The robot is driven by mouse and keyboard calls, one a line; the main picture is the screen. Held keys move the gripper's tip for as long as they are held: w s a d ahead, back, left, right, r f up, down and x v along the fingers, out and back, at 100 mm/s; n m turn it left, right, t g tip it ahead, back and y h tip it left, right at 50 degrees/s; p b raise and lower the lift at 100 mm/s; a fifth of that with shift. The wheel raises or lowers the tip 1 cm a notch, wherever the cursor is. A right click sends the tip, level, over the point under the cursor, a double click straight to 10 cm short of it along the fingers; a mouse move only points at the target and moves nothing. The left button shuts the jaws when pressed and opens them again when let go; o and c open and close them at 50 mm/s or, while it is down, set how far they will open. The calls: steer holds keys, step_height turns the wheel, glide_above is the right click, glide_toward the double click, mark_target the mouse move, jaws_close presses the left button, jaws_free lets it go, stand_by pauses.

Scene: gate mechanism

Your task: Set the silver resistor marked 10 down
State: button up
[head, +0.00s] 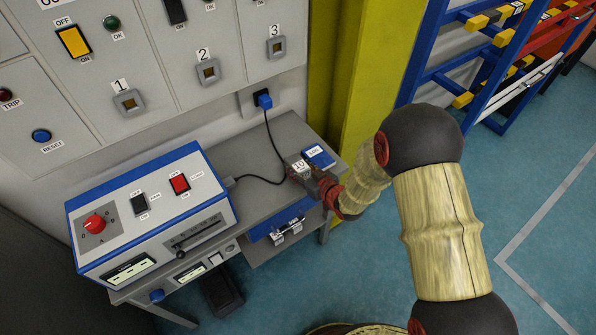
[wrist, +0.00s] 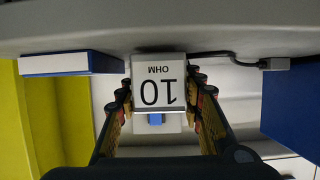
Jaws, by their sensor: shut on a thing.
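The silver resistor (head: 300,164), a small box marked 10, is at the right part of the grey bench (head: 262,150), beside a blue book. In the wrist view the resistor (wrist: 158,92) shows its "10 OHM" label upside down, with my fingers on both sides. My gripper (head: 303,176) is shut on it; the gripper (wrist: 160,108) also shows in the wrist view. The resistor's far end is close to the bench surface; I cannot tell whether it touches. My fingers partly hide its lower part in the head view.
The blue book (head: 319,157) marked LOG lies right of the resistor. A yellow column (head: 375,70) stands behind on the right.

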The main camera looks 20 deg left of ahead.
steer(key=shift+s+f, duration=0.1)
steer(key=shift+f, duration=0.2)
steer(key=shift+s+d+f, duration=0.1)
steer(key=shift+s+f, duration=0.05)
steer(key=shift+f, duration=0.15)
steer(key=o, duration=1.5)
steer(key=shift+s+f, duration=0.1)
steer(key=shift+f, duration=0.15)
steer(key=shift+c, duration=0.2)
steer(key=shift+r, duration=0.1)
steer(key=shift+r, duration=0.35)
steer(key=p+v, duration=0.3)
steer(key=v, duration=0.8)
steer(key=shift+d+r, duration=0.25)
steer(key=shift+r, duration=0.2)
